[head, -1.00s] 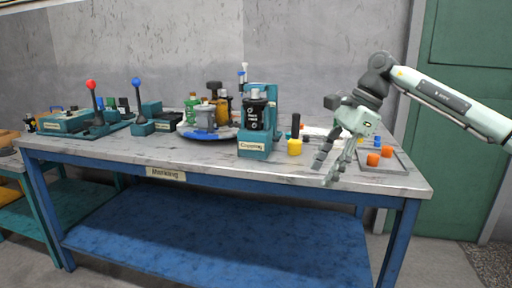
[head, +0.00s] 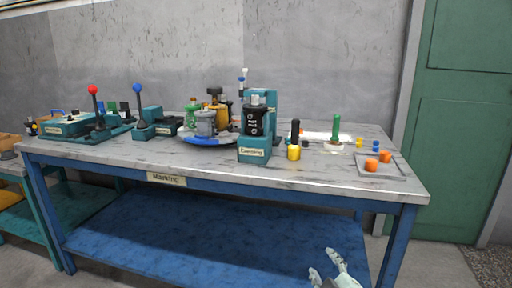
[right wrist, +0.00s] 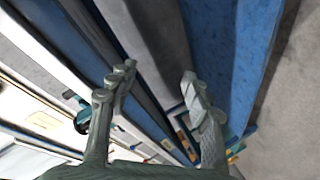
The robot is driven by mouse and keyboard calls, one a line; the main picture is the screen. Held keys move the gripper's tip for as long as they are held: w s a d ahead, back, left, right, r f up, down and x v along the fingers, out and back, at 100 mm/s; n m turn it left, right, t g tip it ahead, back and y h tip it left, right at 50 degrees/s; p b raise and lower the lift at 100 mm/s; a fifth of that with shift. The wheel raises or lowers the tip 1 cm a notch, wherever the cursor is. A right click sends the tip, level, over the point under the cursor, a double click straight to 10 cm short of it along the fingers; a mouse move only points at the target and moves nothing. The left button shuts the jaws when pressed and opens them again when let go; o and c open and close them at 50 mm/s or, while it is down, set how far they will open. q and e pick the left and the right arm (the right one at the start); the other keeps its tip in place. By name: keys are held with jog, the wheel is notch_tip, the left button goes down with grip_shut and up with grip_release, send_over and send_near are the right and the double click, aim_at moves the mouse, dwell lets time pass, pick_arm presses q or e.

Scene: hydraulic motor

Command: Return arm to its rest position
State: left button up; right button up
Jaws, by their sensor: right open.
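My right gripper (head: 328,275) is low at the bottom edge of the head view, in front of the workbench's lower shelf. Only its fingertips and a bit of its pale body show there. In the right wrist view, the two fingers of the right gripper (right wrist: 158,88) stand apart with nothing between them. It is open, empty and clear of the bench top. The rest of the right arm is out of the head view. My left gripper is not in view.
The workbench top (head: 330,180) holds a teal press (head: 254,146), a blue turntable (head: 212,138), red and blue levers, a yellow cup (head: 293,152), a green-handled tool (head: 336,128) and a grey tray (head: 398,170) with orange caps. The blue lower shelf (head: 200,235) is bare.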

jog(key=s+d+f+m+g, duration=0.3)
jog(key=s+f, duration=0.3)
jog(key=s, duration=0.3)
jog(key=s+d+f+m+g+h, duration=0.1)
jog(key=s+d+f+m+g, duration=0.2)
jog(key=s+f, duration=0.4)
jog(key=s+d+f+m+g+h, duration=0.1)
jog(key=s+d+f+m+g, duration=0.2)
jog(key=s, duration=1)
notch_tip(320, 180, down, 4)
jog(key=shift+s+d+f+g, duration=0.15)
jog(key=shift+s+g, duration=0.1)
jog(key=shift+g, duration=0.75)
